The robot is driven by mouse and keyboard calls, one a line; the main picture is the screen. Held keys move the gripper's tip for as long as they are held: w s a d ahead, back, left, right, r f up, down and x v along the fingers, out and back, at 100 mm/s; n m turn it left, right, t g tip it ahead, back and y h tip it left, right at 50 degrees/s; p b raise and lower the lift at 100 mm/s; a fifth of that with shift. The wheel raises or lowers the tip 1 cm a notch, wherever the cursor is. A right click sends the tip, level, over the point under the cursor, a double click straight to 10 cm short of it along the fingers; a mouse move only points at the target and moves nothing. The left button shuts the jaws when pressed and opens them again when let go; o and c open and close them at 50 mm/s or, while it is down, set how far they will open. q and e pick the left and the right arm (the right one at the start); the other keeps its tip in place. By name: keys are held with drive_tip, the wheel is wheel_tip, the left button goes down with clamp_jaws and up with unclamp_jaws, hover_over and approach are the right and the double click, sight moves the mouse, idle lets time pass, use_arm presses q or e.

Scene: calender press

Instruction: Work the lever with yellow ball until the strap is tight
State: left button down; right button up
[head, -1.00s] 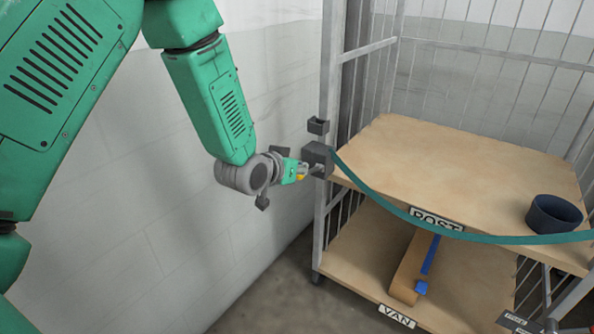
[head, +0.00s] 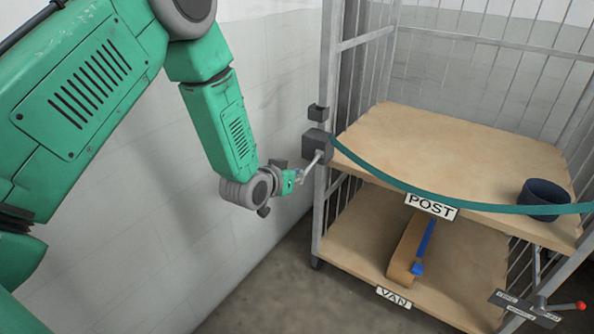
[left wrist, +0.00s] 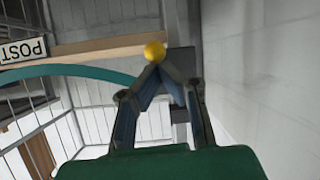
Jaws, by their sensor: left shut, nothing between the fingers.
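The ratchet box (head: 317,145) is a dark block on the cage's left front post. A thin grey lever (head: 312,163) slants from it down and left to my left gripper (head: 299,177). The yellow ball (left wrist: 155,50) shows in the left wrist view, at the tips of the left gripper (left wrist: 156,72). Its fingers are shut with nothing between them; I cannot tell if they touch the ball. The ball is hidden in the head view. The green strap (head: 400,184) runs from the box across the cage front and sags. My right gripper is out of view.
A dark blue pot (head: 544,202) stands on the upper shelf (head: 440,140). A long brown box with a blue strip (head: 425,245) lies on the lower shelf. A red-ball lever (head: 580,306) is at lower right. A pale wall (head: 110,220) stands left.

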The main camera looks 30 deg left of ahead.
use_arm(q)
drive_tip(key=shift+s+f, duration=0.3)
drive_tip(key=shift+f, duration=0.3)
drive_tip(key=shift+r, duration=0.1)
wheel_tip(320, 180, up, 5)
drive_tip(key=w+p, duration=0.1)
drive_tip(key=p, duration=0.3)
drive_tip(key=s+f+p, duration=0.1)
drive_tip(key=s, duration=0.8)
drive_tip(key=shift+s+a+f, duration=0.15)
drive_tip(key=shift+a+f, duration=0.15)
drive_tip(key=shift+a, duration=0.1)
